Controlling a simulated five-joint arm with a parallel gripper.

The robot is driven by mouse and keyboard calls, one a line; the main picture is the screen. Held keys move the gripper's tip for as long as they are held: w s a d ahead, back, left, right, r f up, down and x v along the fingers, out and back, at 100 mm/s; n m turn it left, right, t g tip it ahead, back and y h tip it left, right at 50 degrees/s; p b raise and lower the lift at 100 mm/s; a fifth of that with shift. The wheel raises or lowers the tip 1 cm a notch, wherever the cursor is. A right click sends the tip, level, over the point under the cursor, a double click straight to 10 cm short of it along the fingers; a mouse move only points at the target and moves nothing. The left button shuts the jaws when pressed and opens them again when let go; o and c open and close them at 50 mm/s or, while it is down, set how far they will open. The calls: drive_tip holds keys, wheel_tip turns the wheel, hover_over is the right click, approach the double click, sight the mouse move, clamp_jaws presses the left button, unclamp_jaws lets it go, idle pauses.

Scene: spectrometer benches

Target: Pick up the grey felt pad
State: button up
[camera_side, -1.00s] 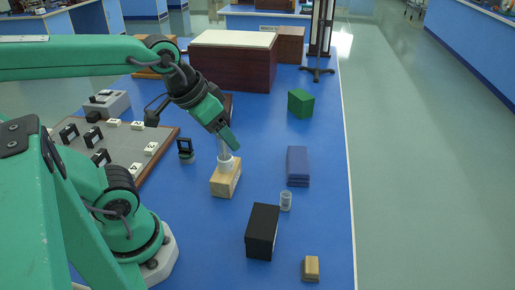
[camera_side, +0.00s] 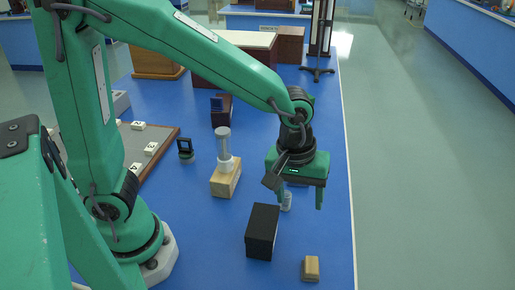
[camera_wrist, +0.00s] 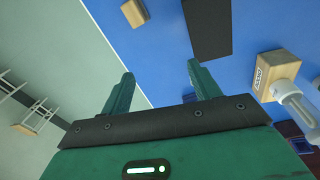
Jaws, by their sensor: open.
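I cannot make out a grey felt pad in either view. My gripper (camera_side: 300,199) is open and points down over the right side of the blue bench, with nothing between its fingers. It hides most of the blue stacked block behind it in the side view. In the wrist view, my gripper (camera_wrist: 160,73) shows two spread fingers with blue bench top and pale floor beyond them.
A small clear glass (camera_side: 287,201) stands by the gripper's left finger. A black box (camera_side: 262,232), a small wooden block (camera_side: 312,268) and a wooden block bearing a white-and-clear cylinder (camera_side: 226,180) stand nearby. The bench's right edge is close.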

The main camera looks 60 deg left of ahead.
sight(312, 264)
drive_tip(key=d+f+n, duration=0.1)
drive_tip(key=d+f, duration=0.1)
drive_tip(key=d+f+g, duration=0.1)
drive_tip(key=d+f, duration=0.1)
drive_tip(key=d, duration=0.1)
drive_tip(key=d+f+n, duration=0.1)
drive_tip(key=d+f, duration=0.1)
drive_tip(key=f, duration=0.1)
drive_tip(key=shift+s+d+f+n+y, duration=0.1)
drive_tip(key=shift+s+d+n+y, duration=0.2)
drive_tip(key=shift+s+y, duration=0.1)
drive_tip(key=shift+f, duration=1.3)
drive_tip(key=shift+f, duration=0.1)
drive_tip(key=shift+f, duration=2.5)
drive_tip(key=c, duration=1.1)
drive_tip(key=shift+o, duration=0.2)
drive_tip(key=shift+r, duration=0.15)
